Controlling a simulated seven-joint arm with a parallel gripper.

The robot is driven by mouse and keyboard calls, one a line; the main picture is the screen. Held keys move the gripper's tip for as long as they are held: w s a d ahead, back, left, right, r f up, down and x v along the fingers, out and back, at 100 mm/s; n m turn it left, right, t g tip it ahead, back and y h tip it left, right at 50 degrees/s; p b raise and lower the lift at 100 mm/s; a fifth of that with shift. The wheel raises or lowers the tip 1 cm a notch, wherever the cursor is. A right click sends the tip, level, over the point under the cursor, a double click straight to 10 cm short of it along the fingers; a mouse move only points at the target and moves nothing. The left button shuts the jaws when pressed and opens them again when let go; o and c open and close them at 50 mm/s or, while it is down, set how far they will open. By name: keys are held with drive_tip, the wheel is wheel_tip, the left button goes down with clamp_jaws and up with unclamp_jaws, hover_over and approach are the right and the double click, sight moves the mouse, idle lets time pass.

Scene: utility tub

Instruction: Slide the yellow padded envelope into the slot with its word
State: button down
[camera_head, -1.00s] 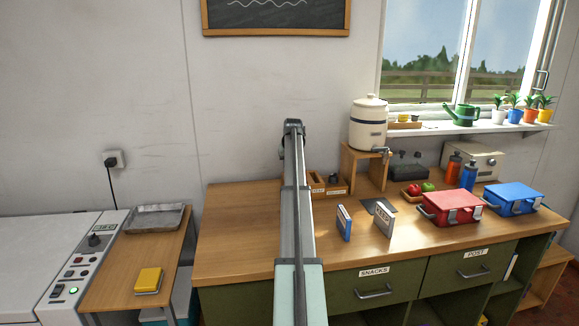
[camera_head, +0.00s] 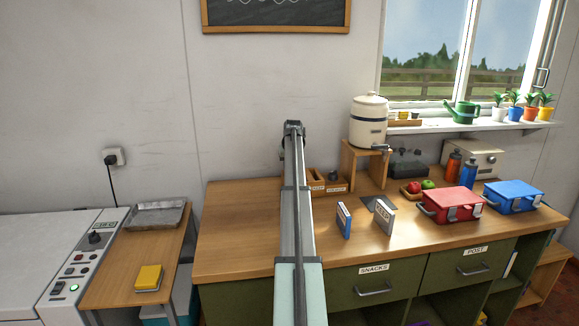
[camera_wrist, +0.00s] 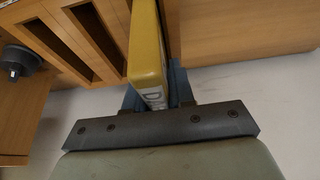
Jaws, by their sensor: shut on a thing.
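My gripper (camera_wrist: 156,92) is shut on the yellow padded envelope (camera_wrist: 146,48) in the wrist view. The envelope stands on edge between the blue-grey fingers, with a pale label on its side showing a letter like D. Its far end runs out of the top of the picture. The wooden slot rack (camera_wrist: 118,14) has dark open slots just left of the envelope, and wood also shows to its right. I cannot tell whether the far end is inside a slot. In the head view my arm hides the gripper and envelope; part of the labelled rack (camera_head: 318,188) shows right of the arm.
On the counter (camera_head: 245,225) stand a blue book (camera_head: 344,220), a grey-white book (camera_head: 384,217), a red case (camera_head: 451,205) and a blue case (camera_head: 514,197). A yellow block (camera_head: 149,278) lies on the left side table. The counter left of my arm is clear.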

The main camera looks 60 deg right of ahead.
drive_tip(key=shift+f, duration=0.8)
idle(0.4)
drive_tip(key=shift+r, duration=0.1)
drive_tip(key=shift+r, duration=1.35)
drive_tip(key=shift+f, duration=1.25)
idle(1.3)
drive_tip(key=shift+r, duration=1.25)
drive_tip(key=shift+r, duration=0.25)
drive_tip(key=shift+r, duration=0.2)
drive_tip(key=shift+f, duration=0.2)
idle(0.9)
